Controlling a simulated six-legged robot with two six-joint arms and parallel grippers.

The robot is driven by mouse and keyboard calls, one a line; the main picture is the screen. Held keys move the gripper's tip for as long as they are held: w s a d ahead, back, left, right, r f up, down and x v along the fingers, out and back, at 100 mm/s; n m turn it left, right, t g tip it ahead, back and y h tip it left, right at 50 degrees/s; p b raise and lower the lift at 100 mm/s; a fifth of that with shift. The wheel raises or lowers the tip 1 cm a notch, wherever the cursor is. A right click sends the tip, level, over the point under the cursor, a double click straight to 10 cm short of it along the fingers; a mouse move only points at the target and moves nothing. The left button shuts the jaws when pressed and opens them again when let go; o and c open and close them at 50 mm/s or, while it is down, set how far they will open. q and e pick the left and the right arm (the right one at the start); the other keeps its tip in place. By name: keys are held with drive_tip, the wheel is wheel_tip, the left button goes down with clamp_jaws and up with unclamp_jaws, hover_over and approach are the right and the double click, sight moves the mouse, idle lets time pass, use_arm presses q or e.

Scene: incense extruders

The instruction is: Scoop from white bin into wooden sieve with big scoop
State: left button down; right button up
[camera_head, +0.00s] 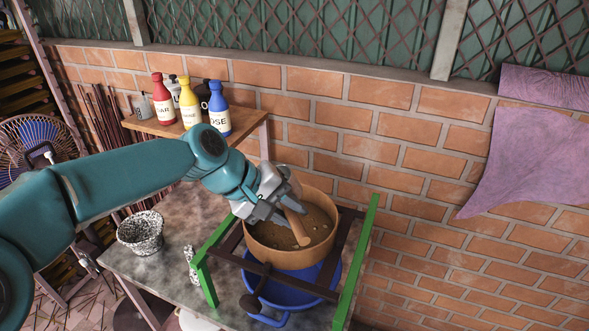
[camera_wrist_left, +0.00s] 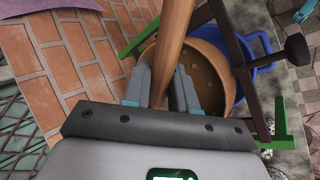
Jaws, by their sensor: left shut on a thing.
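My left gripper (camera_head: 279,208) is above the wooden sieve (camera_head: 262,240), shut on a wooden handle (camera_head: 298,228). I take this to be the big scoop's handle; its scoop end is not clearly visible. The handle slants down over the sieve's inside, and contact with the contents is unclear. In the left wrist view the handle (camera_wrist_left: 174,40) runs between both fingers. The round tan sieve holds brown material with small lumps. It sits on a green-and-dark frame above a blue bucket (camera_head: 283,287). A white rim (camera_head: 196,321) at the bottom edge may be the white bin. My right gripper is out of view.
The green-and-dark frame (camera_head: 205,277) stands on a grey table (camera_head: 160,265). A speckled pot (camera_head: 140,232) is at the table's left. Red, yellow and blue bottles (camera_head: 189,105) stand on a wooden shelf behind my arm. A brick wall (camera_head: 420,150) closes the back.

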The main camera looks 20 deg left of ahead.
use_arm(q)
drive_tip(key=r+y+p, duration=0.1)
drive_tip(key=p, duration=0.2)
drive_tip(key=shift+r+g+p, duration=0.35)
drive_tip(key=shift+g+p, duration=0.05)
drive_tip(key=shift+d+f+y, duration=0.1)
drive_tip(key=shift+f+y, duration=0.3)
drive_tip(key=shift+y, duration=0.1)
drive_tip(key=shift+g+y, duration=0.5)
drive_tip(key=shift+r+g+y, duration=0.15)
drive_tip(key=shift+g+y, duration=0.15)
drive_tip(key=shift+y, duration=0.2)
drive_tip(key=shift+w+g+y, duration=0.1)
drive_tip(key=shift+g+y, duration=0.3)
drive_tip(key=shift+y, duration=0.1)
drive_tip(key=shift+s+a+r, duration=0.15)
drive_tip(key=shift+s+a, duration=0.05)
drive_tip(key=shift+s, duration=0.05)
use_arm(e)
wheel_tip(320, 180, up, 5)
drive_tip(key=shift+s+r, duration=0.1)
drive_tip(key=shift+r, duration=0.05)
use_arm(q)
drive_tip(key=shift+d, duration=0.1)
